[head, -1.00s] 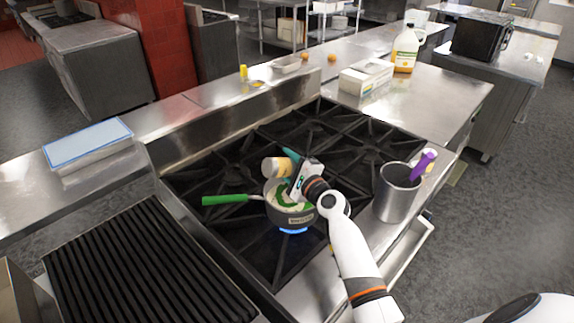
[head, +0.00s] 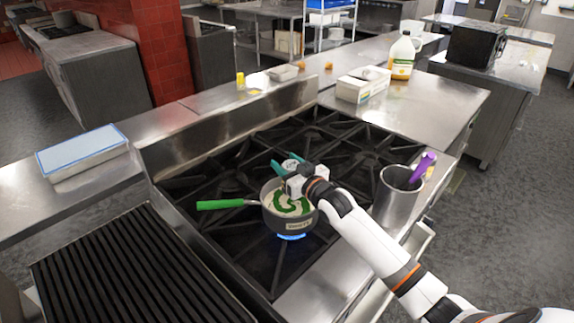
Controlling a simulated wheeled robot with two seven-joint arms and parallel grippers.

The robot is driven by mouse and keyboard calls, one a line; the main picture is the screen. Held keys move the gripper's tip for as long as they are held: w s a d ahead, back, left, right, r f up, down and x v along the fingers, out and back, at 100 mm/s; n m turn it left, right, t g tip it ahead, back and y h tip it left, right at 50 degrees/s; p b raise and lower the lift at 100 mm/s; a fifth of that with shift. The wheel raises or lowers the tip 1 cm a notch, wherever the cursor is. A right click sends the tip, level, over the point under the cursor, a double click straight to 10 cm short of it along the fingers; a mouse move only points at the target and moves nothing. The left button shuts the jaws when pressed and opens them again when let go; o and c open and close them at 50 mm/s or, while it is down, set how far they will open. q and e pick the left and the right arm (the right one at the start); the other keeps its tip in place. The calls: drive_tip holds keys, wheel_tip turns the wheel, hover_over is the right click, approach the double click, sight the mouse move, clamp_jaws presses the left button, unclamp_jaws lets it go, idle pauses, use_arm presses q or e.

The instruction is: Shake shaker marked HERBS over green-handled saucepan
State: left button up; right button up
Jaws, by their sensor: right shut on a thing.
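The green-handled saucepan (head: 290,222) stands on a front burner with its green handle (head: 220,204) pointing left. It holds pale contents with a green curved patch on top. My right gripper (head: 286,164), with teal fingers, is above the pan's back rim. It is shut on a small, mostly hidden thing, which I take to be the shaker (head: 290,165); only a pale round end shows between the fingers, and no HERBS marking can be read. My left gripper is not in view.
A blue flame glows under the pan. A steel canister (head: 398,198) with a purple-handled utensil stands right of my arm. A grill (head: 130,270) lies front left. A white box (head: 363,85) and a jug (head: 402,56) stand at the back right.

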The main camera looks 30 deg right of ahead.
wheel_tip(320, 180, up, 4)
drive_tip(key=p, duration=0.4)
drive_tip(key=shift+r, duration=0.15)
drive_tip(key=shift+f, duration=0.2)
